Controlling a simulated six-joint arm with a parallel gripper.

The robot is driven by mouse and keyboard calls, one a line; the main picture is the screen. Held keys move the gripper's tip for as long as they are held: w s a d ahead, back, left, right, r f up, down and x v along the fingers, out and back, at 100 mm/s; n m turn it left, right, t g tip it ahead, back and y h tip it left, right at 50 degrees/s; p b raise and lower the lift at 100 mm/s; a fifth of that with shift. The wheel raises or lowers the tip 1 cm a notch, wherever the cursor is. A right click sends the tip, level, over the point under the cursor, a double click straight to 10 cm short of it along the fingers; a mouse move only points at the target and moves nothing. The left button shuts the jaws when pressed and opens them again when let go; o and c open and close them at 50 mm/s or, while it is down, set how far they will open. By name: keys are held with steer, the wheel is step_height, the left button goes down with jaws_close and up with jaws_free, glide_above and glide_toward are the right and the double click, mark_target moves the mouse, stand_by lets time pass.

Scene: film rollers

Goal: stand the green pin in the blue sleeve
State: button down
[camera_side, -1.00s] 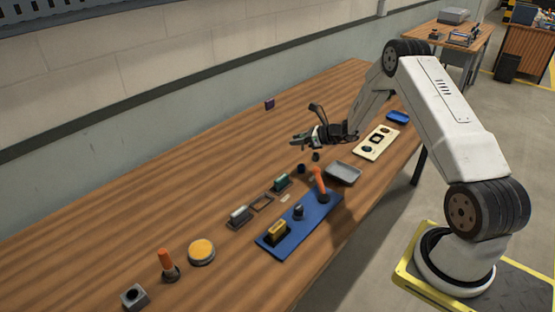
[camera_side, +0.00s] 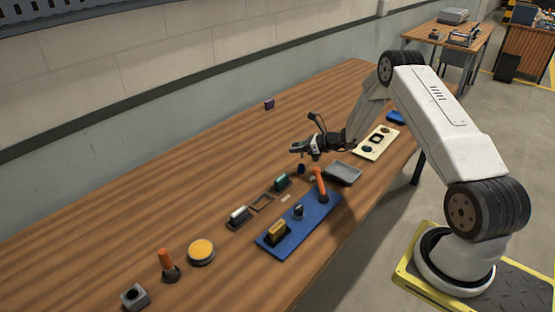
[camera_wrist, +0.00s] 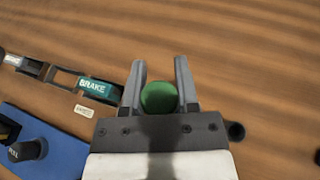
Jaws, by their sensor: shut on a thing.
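The green pin (camera_wrist: 159,97) shows as a round green top between the two fingers of my gripper (camera_wrist: 160,84) in the wrist view. My gripper is shut on it. A dark round piece (camera_wrist: 235,131), apparently the sleeve, stands just right of the right finger; its blue colour is not clear. In the side view my gripper (camera_side: 304,150) is low over the table. A small dark piece (camera_side: 301,169) stands just under its fingers, and I cannot tell whether it is the pin or the sleeve. The gripper hides the spot beside it.
A green BRAKE block (camera_wrist: 98,88) lies left of my gripper. A blue plate (camera_side: 273,245) carries an orange handle (camera_side: 320,182), a knob and a yellow block. The table's wall side is mostly clear.

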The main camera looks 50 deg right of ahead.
steer(key=shift+f, duration=2.8)
steer(key=shift+f, duration=0.15)
jaws_free()
steer(key=shift+r, duration=3.5)
steer(key=shift+a, duration=0.1)
